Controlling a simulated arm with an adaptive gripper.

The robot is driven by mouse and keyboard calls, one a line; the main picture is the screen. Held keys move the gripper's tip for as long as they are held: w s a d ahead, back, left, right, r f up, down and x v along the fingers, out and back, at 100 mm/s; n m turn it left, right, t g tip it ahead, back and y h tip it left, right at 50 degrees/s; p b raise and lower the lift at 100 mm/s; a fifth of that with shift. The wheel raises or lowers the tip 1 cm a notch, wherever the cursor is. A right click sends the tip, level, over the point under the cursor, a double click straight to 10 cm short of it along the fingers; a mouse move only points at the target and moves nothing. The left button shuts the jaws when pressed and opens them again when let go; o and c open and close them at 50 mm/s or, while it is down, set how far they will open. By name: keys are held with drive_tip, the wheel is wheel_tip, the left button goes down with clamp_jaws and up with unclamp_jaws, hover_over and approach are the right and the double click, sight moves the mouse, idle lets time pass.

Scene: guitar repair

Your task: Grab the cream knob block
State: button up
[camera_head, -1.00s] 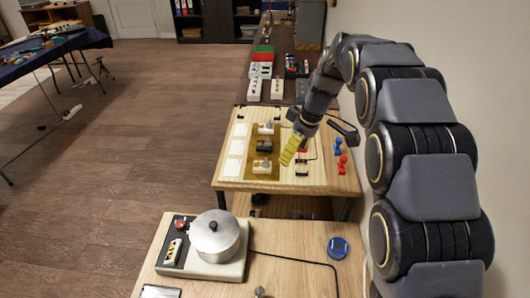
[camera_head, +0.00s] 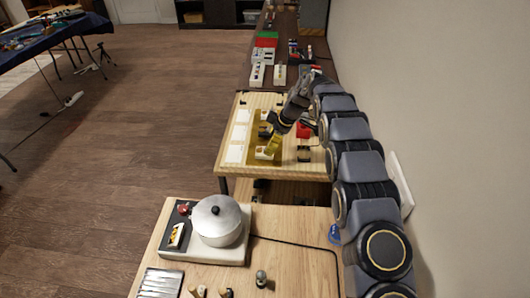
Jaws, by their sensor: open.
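A cream knob block (camera_head: 264,154) sits on the brown-yellow mat (camera_head: 250,150) on the wooden workbench, near its front.
White squares (camera_head: 235,154) line the bench's left side. A metal pot (camera_head: 216,218) stands on a hot plate on the nearer table. Boxes (camera_head: 257,76) stand behind.

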drive_tip(key=x, duration=0.3)
clamp_jaws()
idle(0.3)
